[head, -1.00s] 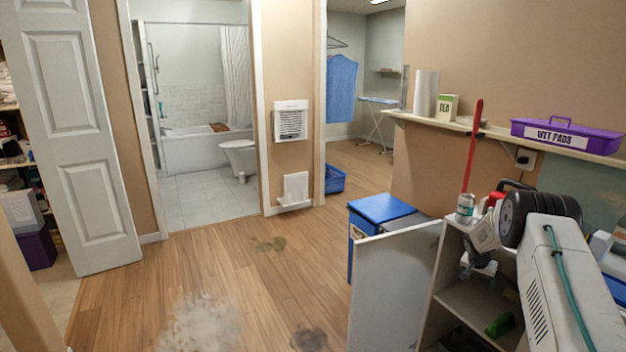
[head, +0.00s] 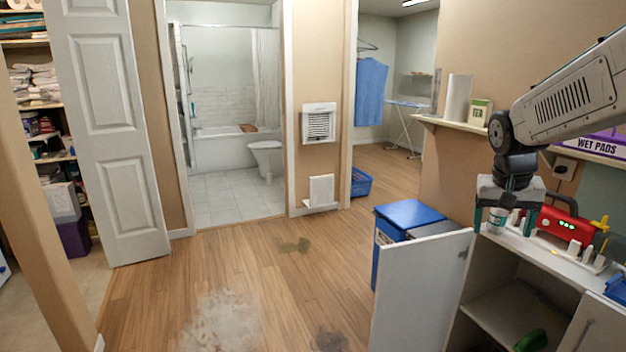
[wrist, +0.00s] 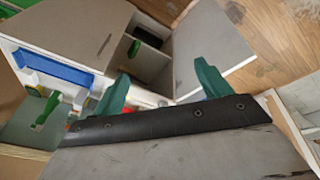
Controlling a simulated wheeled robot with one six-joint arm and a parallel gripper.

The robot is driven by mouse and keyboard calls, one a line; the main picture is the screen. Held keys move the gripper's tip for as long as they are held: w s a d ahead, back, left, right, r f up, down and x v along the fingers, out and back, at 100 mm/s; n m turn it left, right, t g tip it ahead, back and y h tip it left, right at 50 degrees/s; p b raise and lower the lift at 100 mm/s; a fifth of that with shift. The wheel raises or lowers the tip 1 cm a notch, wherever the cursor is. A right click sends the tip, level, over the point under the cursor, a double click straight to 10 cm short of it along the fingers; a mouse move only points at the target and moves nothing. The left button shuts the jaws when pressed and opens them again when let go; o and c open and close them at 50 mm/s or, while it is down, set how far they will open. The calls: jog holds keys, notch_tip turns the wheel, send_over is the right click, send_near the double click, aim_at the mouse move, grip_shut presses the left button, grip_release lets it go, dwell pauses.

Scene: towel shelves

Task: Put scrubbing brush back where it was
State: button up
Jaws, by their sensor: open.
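My gripper (head: 503,228) is open above the top of the grey cabinet (head: 500,276), pointing down. Its two teal fingers also show in the wrist view (wrist: 162,78). A small white-labelled jar (head: 496,219) appears between or just behind the fingers in the head view; I cannot tell whether they touch it. I cannot clearly identify the scrubbing brush. A green object (head: 531,341) lies inside the open cabinet, with a green item also showing in the wrist view (wrist: 135,47). Another green-handled item (wrist: 46,108) is at the left of the wrist view.
A red device (head: 562,226) and small white items stand on the cabinet top. The cabinet door (head: 420,292) is open. A blue-lidded bin (head: 408,214) stands behind it. A purple WET PADS box (head: 602,146) is on the wall shelf.

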jog(key=s+a+r+n, duration=0.1)
jog(key=s+a, duration=0.3)
jog(key=s, duration=0.4)
jog(key=s+a+r+n+y, duration=0.1)
jog(key=s+a, duration=0.3)
jog(key=s, duration=0.4)
jog(key=shift+s+r, duration=0.25)
jog(key=s+a+f, duration=0.1)
jog(key=s, duration=0.3)
jog(key=s+a+f+n, duration=0.1)
jog(key=s, duration=0.3)
jog(key=s+a+f+n+y, duration=0.1)
jog(key=s+a, duration=0.1)
jog(key=s, duration=0.2)
jog(key=shift+s+a+f+g, duration=0.1)
jog(key=shift+s+g, duration=0.2)
jog(key=shift+c, duration=1)
jog(key=shift+s+f+n, duration=0.15)
jog(key=shift+s+n, duration=0.1)
jog(key=shift+n, duration=0.05)
jog(key=c, duration=0.5)
grip_shut()
jog(key=shift+a, duration=0.15)
